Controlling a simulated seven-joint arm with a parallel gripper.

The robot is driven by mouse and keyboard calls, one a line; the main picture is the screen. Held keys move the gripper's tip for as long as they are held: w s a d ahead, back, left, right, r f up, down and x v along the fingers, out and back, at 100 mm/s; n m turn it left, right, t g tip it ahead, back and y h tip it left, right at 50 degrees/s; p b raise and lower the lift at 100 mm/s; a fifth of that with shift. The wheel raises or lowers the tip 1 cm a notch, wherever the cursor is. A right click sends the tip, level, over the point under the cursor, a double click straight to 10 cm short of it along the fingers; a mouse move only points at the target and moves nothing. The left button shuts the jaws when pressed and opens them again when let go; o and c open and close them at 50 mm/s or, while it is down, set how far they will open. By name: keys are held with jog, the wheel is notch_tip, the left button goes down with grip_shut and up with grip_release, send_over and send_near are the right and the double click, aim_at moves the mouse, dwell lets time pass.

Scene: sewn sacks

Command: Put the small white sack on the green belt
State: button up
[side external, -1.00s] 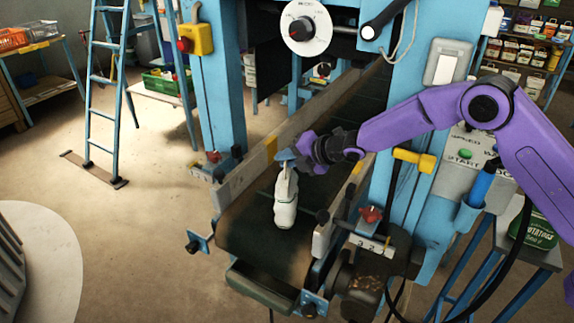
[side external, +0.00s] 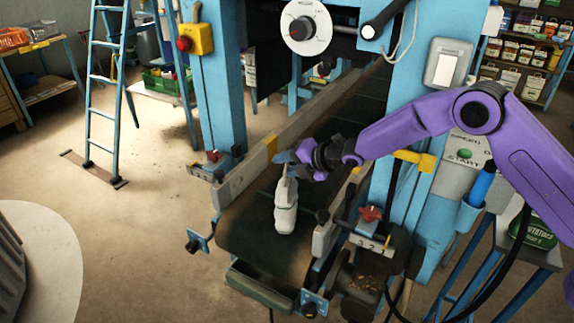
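The small white sack (side external: 286,207) is upright over the near end of the dark green belt (side external: 245,232). Its base appears to meet the belt surface. My gripper (side external: 284,160) is at the top of the sack, reaching in from the right. The fingers appear closed on the sack's narrow neck, though the fingertips are small and partly hidden here.
Low side rails (side external: 262,150) edge the belt, and a blue machine post (side external: 398,190) stands to its right. A red knob (side external: 371,214) and a motor housing (side external: 356,285) sit near the right rail. Much of the near belt is bare.

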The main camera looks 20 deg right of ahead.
jog(key=v, duration=0.7)
jog(key=shift+s+d+r, duration=0.15)
jog(key=shift+r, duration=0.05)
dwell(0.5)
jog(key=s+d+r+m+g+h, duration=0.2)
jog(key=s+d+m, duration=0.15)
jog(key=s, duration=0.55)
jog(key=s+d+r+m+g+h, duration=0.15)
jog(key=s+m, duration=0.25)
jog(key=s, duration=0.5)
jog(key=s+d+r+m+g+h, duration=0.1)
jog(key=s+d+m, duration=0.3)
jog(key=s+d, duration=0.6)
jog(key=s+d+r+m+g+h, duration=0.1)
jog(key=s+d+m+g+h, duration=0.2)
jog(key=s+d, duration=0.8)
jog(key=s+m+g, duration=0.1)
jog(key=s+m, duration=0.1)
jog(key=s, duration=0.4)
jog(key=shift+w+r, duration=0.1)
